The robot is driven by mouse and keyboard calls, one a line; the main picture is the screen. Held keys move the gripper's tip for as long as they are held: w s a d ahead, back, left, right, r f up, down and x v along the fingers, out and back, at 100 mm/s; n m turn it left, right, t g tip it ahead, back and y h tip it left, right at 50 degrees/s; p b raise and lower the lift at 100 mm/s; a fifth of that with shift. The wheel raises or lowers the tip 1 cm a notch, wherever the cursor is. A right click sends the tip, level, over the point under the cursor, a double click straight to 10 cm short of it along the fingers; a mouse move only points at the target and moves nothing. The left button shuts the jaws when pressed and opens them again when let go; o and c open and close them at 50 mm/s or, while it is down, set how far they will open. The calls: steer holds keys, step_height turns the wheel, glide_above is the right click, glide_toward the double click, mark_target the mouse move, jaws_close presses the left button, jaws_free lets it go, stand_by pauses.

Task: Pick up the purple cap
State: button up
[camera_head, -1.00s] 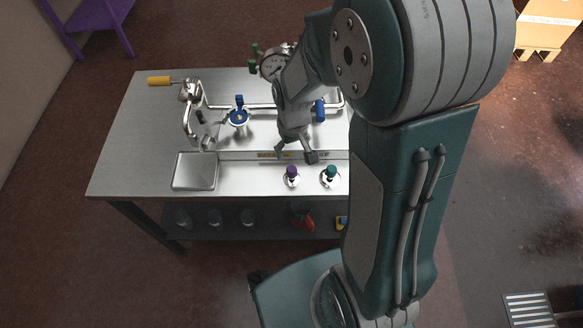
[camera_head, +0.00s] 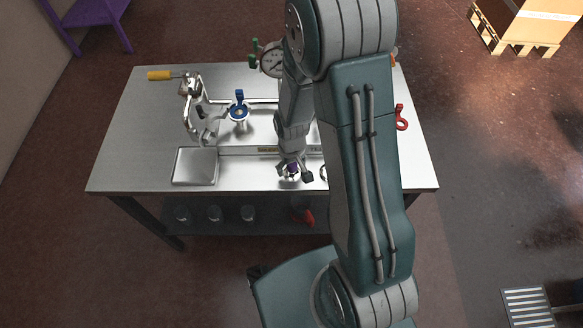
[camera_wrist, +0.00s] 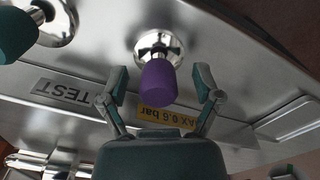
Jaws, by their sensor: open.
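The purple cap (camera_wrist: 159,82) sits on a shiny metal fitting (camera_wrist: 158,46) on the workbench. In the wrist view it stands near the middle, between the two fingers of my gripper (camera_wrist: 160,98), with a gap on either side. My gripper is open and holds nothing. In the head view my gripper (camera_head: 293,172) is over the front part of the bench, and the purple cap (camera_head: 294,168) shows only partly between its fingers.
A teal cap (camera_wrist: 17,32) on a similar fitting stands to the left in the wrist view. A metal tray (camera_head: 195,166) lies left of my gripper. Behind are a blue-handled valve (camera_head: 239,112), piping and a gauge (camera_head: 272,62). The bench's front left corner is clear.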

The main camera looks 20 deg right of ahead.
steer(key=shift+f, duration=0.3)
jaws_close()
